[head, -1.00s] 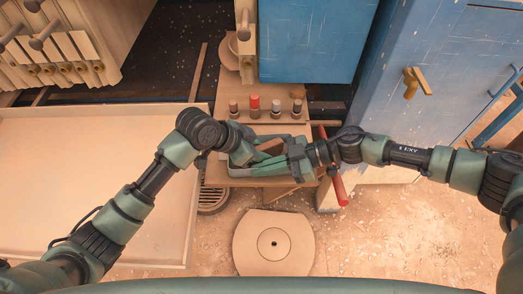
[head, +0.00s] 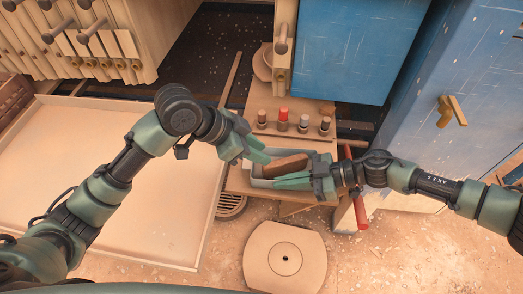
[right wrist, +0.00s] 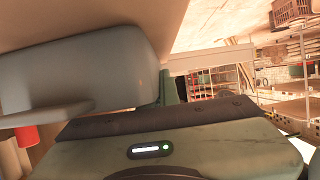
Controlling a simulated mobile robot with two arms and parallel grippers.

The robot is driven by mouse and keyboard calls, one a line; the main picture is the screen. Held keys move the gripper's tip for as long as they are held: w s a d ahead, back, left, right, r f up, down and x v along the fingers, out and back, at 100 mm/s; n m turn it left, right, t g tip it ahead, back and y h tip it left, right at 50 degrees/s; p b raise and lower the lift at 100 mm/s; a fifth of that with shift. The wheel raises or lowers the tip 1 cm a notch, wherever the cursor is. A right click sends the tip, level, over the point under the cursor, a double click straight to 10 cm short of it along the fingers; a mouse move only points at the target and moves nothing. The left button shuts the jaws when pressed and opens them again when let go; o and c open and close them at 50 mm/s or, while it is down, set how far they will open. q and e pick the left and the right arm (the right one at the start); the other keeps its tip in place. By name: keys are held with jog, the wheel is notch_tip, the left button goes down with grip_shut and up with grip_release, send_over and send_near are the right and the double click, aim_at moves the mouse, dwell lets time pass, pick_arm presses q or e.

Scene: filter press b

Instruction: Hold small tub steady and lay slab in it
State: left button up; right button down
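The small grey-green tub (head: 262,183) stands on the wooden bench top in the head view. The brown slab (head: 287,165) lies in it, seemingly slightly tilted, its right end partly hidden by my right gripper. My right gripper (head: 290,182) is at the tub's right and near side, with a green finger along the near wall; whether it is closed on the wall is unclear. In the right wrist view a large smooth grey body, seemingly the tub (right wrist: 80,65), fills the left. My left gripper (head: 258,152) is at the tub's left end, fingers apart, seemingly clear of the slab.
Several small bottles, one red-topped (head: 283,115), stand in a row behind the tub. A red bar (head: 360,212) hangs by the bench's right side. A blue cabinet (head: 440,90) stands at right, a wide pale tray (head: 150,215) at left and a round-sided stool (head: 285,280) in front.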

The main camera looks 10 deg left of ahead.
jog(key=c, duration=1.6)
grip_release()
jog(key=shift+d, duration=0.1)
jog(key=v, duration=1.1)
jog(key=shift+d+r, duration=0.25)
jog(key=shift+d, duration=0.1)
